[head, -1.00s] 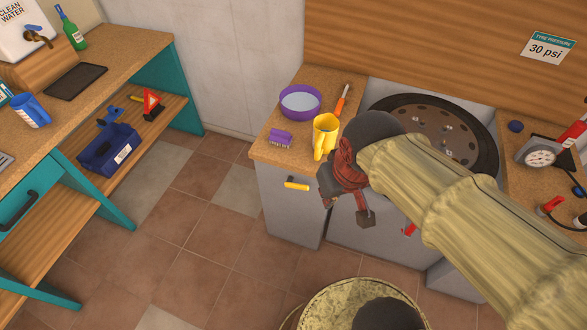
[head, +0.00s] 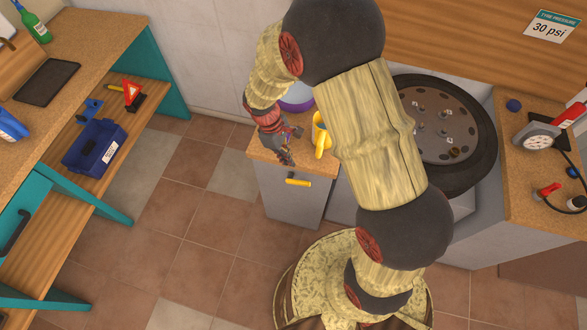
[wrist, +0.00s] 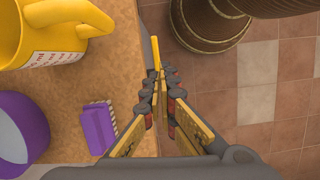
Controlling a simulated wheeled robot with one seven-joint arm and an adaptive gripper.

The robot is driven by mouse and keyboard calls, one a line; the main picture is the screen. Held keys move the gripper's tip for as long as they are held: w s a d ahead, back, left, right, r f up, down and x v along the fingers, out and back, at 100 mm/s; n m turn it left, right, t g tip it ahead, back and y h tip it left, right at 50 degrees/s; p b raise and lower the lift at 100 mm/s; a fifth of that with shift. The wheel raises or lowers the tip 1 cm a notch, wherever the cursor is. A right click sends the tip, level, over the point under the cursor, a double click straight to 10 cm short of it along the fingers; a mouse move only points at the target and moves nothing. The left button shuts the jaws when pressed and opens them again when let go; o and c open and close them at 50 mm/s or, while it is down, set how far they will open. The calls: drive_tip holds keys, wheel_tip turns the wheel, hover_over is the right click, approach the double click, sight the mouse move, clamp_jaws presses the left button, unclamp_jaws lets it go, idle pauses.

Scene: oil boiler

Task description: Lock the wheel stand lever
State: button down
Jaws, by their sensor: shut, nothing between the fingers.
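The wheel (head: 447,120), a dark disc with a black tyre, sits in the grey stand (head: 440,238) at the right of the head view. The handle (wrist: 154,53) shows just beyond the fingertips.
A yellow mug (head: 321,138), purple bowl (head: 297,104) and purple brush (wrist: 99,125) are on the counter (wrist: 110,60). A pressure gauge (head: 538,142) lies on the right counter. A teal-legged bench (head: 100,62) stands left. Tiled floor (head: 190,240) between is open.

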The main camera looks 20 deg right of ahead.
drive_tip(key=n+b, duration=0.1)
drive_tip(key=b, duration=0.3)
approach(303, 184)
drive_tip(key=x, duration=0.4)
drive_tip(key=a+x, duration=0.1)
drive_tip(key=x, duration=0.1)
drive_tip(key=shift+w+d+f, duration=0.15)
drive_tip(key=shift+w+f, duration=0.1)
drive_tip(key=shift+f, duration=0.3)
drive_tip(key=shift+s+d+f+p, duration=0.4)
drive_tip(key=shift+d+f+p, duration=0.15)
drive_tip(key=shift+f+p, duration=0.1)
drive_tip(key=shift+r, duration=0.1)
